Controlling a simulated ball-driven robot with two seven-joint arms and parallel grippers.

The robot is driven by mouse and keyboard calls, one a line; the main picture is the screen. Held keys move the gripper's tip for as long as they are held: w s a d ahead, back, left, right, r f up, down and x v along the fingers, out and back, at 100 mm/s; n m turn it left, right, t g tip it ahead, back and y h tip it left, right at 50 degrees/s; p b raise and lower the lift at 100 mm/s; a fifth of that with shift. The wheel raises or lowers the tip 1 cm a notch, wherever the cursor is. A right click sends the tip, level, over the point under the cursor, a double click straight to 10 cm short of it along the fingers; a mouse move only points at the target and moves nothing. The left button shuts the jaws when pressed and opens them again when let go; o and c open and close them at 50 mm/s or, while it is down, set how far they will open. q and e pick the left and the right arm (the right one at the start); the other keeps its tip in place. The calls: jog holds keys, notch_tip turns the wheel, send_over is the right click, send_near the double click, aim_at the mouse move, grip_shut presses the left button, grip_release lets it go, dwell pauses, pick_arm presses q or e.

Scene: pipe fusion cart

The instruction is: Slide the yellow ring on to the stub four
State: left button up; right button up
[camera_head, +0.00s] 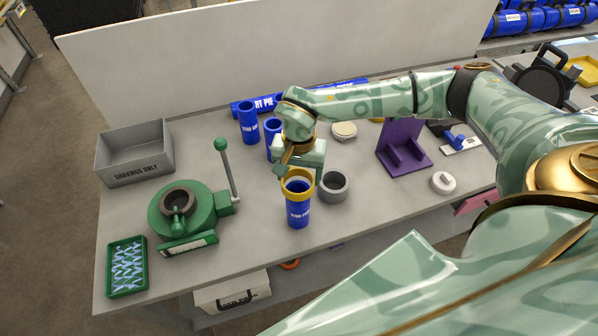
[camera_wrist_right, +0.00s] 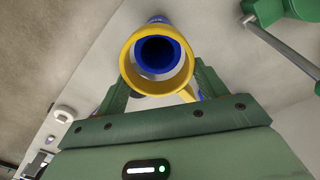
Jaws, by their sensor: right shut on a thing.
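The yellow ring (camera_head: 284,191) is at the mouth of a blue stub (camera_head: 298,214) that stands upright near the table's front edge. The stub's white label is too small to read surely. My right gripper (camera_head: 291,170) is shut on the ring from behind. In the right wrist view the ring (camera_wrist_right: 127,64) sits between the fingers of the gripper (camera_wrist_right: 162,88), and the blue stub's mouth (camera_wrist_right: 158,54) shows inside it, with a pale gap below. I cannot tell whether the ring is just above the rim or around it. My left gripper is out of view.
Two other blue stubs (camera_head: 248,124) stand behind. A green clamp with a lever (camera_head: 182,212) is left, beside a green tray (camera_head: 127,267) and a grey bin (camera_head: 135,156). A purple stand (camera_head: 404,148) is right.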

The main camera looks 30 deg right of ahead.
jog(key=shift+f+b, duration=1.7)
jog(key=shift+f, duration=1.25)
jog(key=o, duration=1)
jog(key=shift+o, duration=0.2)
notch_tip(320, 180, up, 16)
send_over(299, 186)
jog(key=shift+r, duration=0.15)
